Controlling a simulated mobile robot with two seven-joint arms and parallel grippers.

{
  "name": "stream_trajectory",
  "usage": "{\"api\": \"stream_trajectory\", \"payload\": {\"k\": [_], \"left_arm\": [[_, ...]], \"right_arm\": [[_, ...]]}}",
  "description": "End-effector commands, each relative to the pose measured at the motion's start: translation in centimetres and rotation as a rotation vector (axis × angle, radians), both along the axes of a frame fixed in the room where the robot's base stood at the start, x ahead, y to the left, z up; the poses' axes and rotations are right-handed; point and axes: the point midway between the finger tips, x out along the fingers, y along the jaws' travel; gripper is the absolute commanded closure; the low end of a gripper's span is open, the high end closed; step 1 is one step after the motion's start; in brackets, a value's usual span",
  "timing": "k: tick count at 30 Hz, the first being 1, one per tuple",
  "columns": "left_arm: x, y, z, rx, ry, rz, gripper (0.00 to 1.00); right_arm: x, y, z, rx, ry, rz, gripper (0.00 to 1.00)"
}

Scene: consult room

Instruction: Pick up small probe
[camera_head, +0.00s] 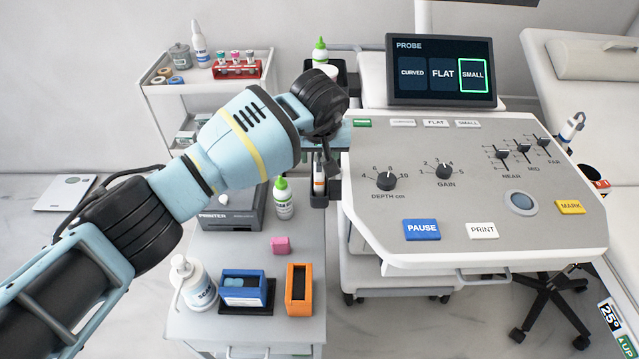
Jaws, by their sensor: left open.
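The screen (441,72) shows CURVED, FLAT and SMALL under PROBE, with SMALL outlined in green. My left gripper (328,160) is open at the left edge of the console (370,215), above a dark holder there. Another white, probe-like item (571,126) sits at the console's right edge. I cannot tell which of these is the small probe. My right gripper is not in view.
A side cart with a printer (231,208), a gel bottle (283,198), a pump bottle (196,285), a blue box (243,287) and an orange box (299,290) stands below the gripper. A shelf trolley (162,92) is behind. An exam couch (590,85) is at right.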

Motion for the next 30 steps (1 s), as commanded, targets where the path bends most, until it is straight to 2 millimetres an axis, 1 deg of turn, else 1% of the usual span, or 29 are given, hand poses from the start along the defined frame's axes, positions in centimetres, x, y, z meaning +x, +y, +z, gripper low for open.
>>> {"api": "stream_trajectory", "payload": {"k": [2, 9, 19, 26, 29, 30], "left_arm": [[0.1, 0.0, -0.5, 0.0, 0.001, -0.001, 0.53], [0.2, 0.0, -0.5, 0.001, -0.001, -0.002, 0.53], [0.2, 0.0, -0.5, 0.0, 0.0, -0.001, 0.96], [0.2, 0.0, -0.4, 0.0, -0.002, -0.001, 0.96], [0.3, 0.0, 0.2, -0.001, -0.003, -0.001, 0.96], [0.3, 0.0, 0.7, -0.001, -0.004, -0.001, 0.96]], "right_arm": [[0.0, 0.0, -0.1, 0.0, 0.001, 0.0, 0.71], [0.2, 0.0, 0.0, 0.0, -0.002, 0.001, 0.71], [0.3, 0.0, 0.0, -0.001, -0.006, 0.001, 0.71], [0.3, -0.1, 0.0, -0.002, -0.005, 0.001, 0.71], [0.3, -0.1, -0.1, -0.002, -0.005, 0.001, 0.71], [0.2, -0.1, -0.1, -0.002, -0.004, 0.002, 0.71]]}}
